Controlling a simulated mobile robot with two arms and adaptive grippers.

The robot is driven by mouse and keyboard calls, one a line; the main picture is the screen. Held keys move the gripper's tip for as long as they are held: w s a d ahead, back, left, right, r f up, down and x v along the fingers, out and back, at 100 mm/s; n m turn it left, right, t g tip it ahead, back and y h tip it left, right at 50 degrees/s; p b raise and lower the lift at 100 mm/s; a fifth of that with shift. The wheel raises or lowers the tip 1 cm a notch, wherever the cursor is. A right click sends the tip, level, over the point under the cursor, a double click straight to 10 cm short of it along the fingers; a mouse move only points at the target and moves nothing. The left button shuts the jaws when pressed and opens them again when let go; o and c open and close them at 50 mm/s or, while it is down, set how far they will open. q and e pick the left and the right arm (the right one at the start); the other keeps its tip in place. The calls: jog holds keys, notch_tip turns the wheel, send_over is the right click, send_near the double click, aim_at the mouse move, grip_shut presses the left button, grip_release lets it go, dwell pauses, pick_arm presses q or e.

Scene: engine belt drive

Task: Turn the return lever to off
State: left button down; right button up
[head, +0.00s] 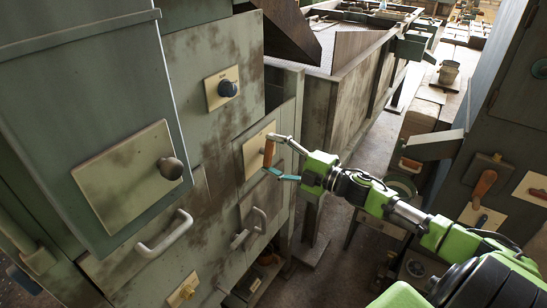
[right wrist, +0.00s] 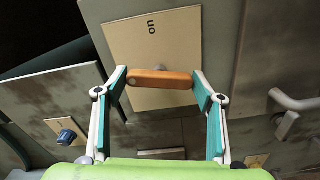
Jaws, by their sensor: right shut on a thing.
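The orange-brown return lever (head: 268,152) is on a cream plate (head: 249,154) on the green cabinet. In the head view the lever stands about upright. In the right wrist view the right gripper's (right wrist: 161,88) two teal fingers flank the lever. Any "off" mark is not visible. My left gripper is not in view.
A blue knob (head: 228,88) is above the lever, and a round dark knob (head: 170,168) is on the nearer panel. Pull handles (head: 165,236) jut out lower down. Another orange-handled lever (head: 484,184) is on the right cabinet. An open aisle lies between the cabinets.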

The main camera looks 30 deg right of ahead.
jog(key=shift+n+b, duration=0.4)
jog(key=shift+n, duration=1.2)
jog(key=o, duration=1.1)
jog(key=shift+s, duration=0.1)
jog(key=v, duration=1.1)
jog(key=shift+s+d, duration=0.15)
jog(key=shift+s, duration=0.2)
